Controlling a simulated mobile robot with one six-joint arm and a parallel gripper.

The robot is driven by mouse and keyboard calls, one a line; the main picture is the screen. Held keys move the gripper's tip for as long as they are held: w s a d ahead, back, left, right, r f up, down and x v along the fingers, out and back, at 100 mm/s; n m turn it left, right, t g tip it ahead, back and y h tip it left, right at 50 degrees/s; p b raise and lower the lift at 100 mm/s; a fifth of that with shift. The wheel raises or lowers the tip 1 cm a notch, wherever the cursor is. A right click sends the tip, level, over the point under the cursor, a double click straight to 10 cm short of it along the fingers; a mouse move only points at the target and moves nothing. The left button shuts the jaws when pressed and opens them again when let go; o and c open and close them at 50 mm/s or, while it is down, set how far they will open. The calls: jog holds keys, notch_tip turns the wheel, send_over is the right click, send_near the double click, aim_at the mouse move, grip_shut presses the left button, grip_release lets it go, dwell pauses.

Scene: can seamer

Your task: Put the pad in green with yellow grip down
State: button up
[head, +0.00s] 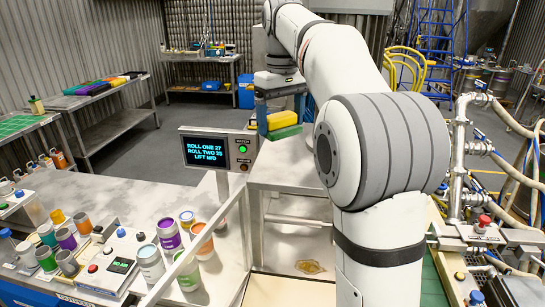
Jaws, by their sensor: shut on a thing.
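The pad is green with a yellow grip (282,120) on top and its green part (284,132) below. It is upright in the middle of the head view. My gripper (281,112) points down and is shut on the yellow grip, with one finger at each side. The pad is by the back of a pale steel-topped table (290,174). I cannot tell whether its underside touches anything. My arm covers what lies to its right.
A screen (219,150) reading "ROLL ONE 27, ROLL TWO 25, LIFT MID" stands left of the pad. Several cans, one with a purple label (169,234), crowd the front-left bench. Pipes (462,150) stand at the right. The steel table's visible top looks clear.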

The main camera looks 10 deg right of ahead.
aim_at(278, 136)
jog(key=shift+w+a+f, duration=0.2)
jog(key=shift+f, duration=0.1)
notch_tip(278, 136, down, 4)
jog(key=shift+a+f, duration=0.1)
jog(key=shift+a, duration=0.05)
jog(key=shift+f+p, duration=0.3)
jog(key=shift+f, duration=2.2)
jog(key=shift+f, duration=0.1)
jog(key=o, duration=1)
